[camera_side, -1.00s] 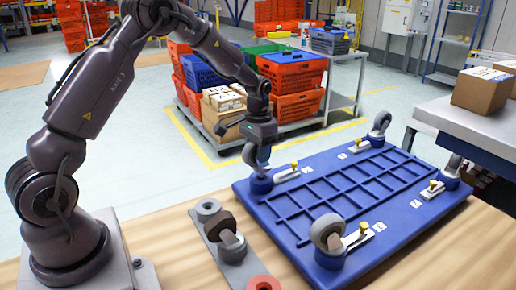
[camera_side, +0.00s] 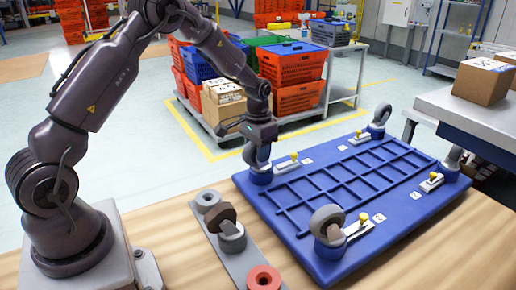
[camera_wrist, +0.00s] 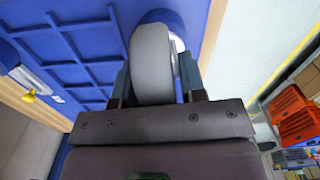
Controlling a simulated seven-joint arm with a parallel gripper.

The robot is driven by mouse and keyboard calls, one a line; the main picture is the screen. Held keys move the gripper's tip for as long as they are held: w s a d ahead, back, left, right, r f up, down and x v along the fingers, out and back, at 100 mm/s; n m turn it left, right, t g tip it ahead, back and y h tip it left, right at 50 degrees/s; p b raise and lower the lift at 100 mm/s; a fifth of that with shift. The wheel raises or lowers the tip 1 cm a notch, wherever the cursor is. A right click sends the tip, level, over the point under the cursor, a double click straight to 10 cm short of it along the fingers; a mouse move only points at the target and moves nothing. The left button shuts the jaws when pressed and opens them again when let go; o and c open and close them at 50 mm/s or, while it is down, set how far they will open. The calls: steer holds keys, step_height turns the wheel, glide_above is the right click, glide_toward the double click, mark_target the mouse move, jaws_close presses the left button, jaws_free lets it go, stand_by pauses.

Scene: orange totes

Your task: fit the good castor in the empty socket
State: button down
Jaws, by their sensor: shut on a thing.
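My gripper (camera_side: 259,152) is shut on a grey-wheeled castor (camera_side: 251,154) at the left corner of the blue dolly (camera_side: 300,247), wheel up. The castor stands upright at the blue corner socket (camera_side: 261,177); its lower end is hidden, so I cannot tell how deep it sits. In the wrist view the grey wheel (camera_wrist: 152,65) is between my fingers, with a pale part and the blue socket behind it. A castor with a brown wheel (camera_side: 222,215) stands in the grey strip (camera_side: 240,262) on the bench.
The dolly's other corners carry grey castors, such as the near one (camera_side: 326,222). Pale latches with yellow knobs (camera_side: 294,156) lie beside the sockets. The strip has an empty grey ring (camera_side: 208,197) and a red ring (camera_side: 263,279). Bare bench lies left of the strip.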

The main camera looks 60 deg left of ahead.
steer(key=shift+f, duration=0.15)
stand_by(0.5)
steer(key=c, duration=0.6)
jaws_free()
steer(key=shift+f, duration=0.1)
step_height(320, 180, up, 13)
steer(key=shift+r, duration=0.1)
steer(key=shift+s+f, duration=0.2)
steer(key=shift+f, duration=0.2)
steer(key=s+d+r+t, duration=0.2)
steer(key=s+d+r, duration=0.1)
steer(key=s, duration=0.5)
steer(key=s+d+r+m+t, duration=0.1)
steer(key=s+d+r, duration=0.3)
steer(key=s+d, duration=0.2)
steer(key=s+d+r+t, duration=0.2)
steer(key=s+d+r, duration=0.2)
steer(key=s, duration=0.6)
steer(key=shift+d+t, duration=0.3)
steer(key=shift+d, duration=0.35)
